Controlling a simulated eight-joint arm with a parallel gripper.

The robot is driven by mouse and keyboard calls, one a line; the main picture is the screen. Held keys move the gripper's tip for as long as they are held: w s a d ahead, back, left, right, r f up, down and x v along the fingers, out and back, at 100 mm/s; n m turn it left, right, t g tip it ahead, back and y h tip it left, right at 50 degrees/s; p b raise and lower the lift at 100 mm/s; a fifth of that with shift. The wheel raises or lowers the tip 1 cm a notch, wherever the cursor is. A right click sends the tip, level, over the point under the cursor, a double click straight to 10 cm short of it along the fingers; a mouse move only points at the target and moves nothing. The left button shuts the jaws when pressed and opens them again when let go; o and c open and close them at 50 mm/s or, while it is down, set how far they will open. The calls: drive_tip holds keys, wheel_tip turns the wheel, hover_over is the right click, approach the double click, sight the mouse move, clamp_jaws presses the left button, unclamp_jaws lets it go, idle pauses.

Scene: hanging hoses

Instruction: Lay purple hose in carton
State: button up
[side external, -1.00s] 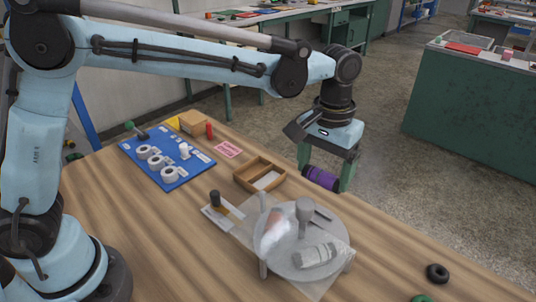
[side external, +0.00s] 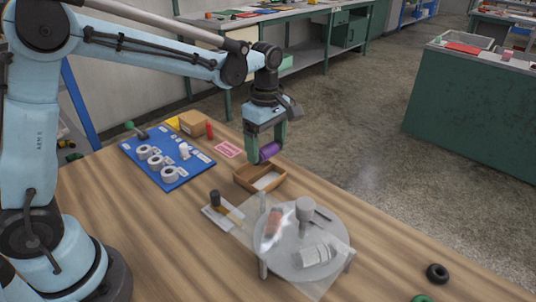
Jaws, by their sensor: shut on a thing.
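The purple hose (side external: 269,151) is a short thick roll held between the green fingers of my gripper (side external: 267,152). My gripper is shut on it and points down. In the picture the hose overlaps the far rim of the carton, a small brown open box (side external: 247,186) on the wooden table. The hose seems to be above the carton; the exact height gap cannot be told. A white sheet or label lies on the carton's floor, and part of the far wall is hidden behind my gripper.
A blue board (side external: 176,181) with white rings lies left of the carton. A red and white card (side external: 229,149) and a cardboard box (side external: 192,122) are behind. A round grey stand (side external: 335,238) with a clear sheet is in front. A black ring (side external: 437,273) lies at right.

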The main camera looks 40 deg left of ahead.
drive_tip(key=shift+f, duration=2.7)
drive_tip(key=o, duration=0.8)
drive_tip(key=shift+o, duration=0.2)
drive_tip(key=shift+r, duration=3.5)
